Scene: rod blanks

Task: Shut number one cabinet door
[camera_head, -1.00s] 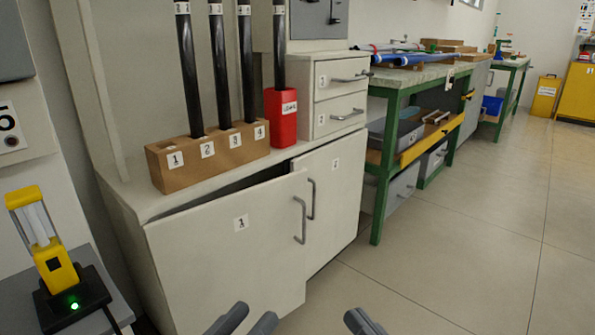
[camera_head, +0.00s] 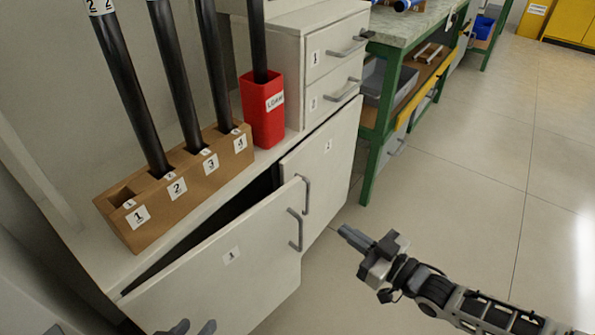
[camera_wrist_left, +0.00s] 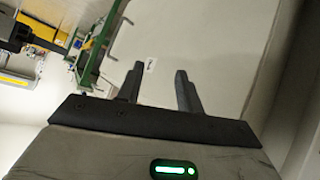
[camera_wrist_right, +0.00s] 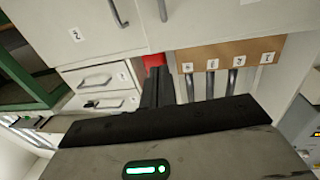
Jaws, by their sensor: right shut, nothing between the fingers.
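The number one cabinet door (camera_head: 215,285), pale with a "1" label and a grey bar handle (camera_head: 296,230), stands ajar, with a dark gap along its top edge. My left gripper (camera_head: 194,327) is open and empty at the bottom edge of the head view, in front of this door. In the left wrist view its fingers (camera_wrist_left: 158,78) are spread before a pale panel with a small label. My right gripper (camera_head: 345,231) is shut and empty, right of the door handle and apart from it. In the right wrist view its fingers (camera_wrist_right: 157,75) are together.
A second pale door (camera_head: 325,165) is beside it, looking closed. On the cabinet top are a wooden block (camera_head: 190,185) with black rods, a red "LOAN" holder (camera_head: 262,120) and a drawer unit (camera_head: 330,70). A green bench (camera_head: 375,150) stands beyond; the floor (camera_head: 460,200) at right is clear.

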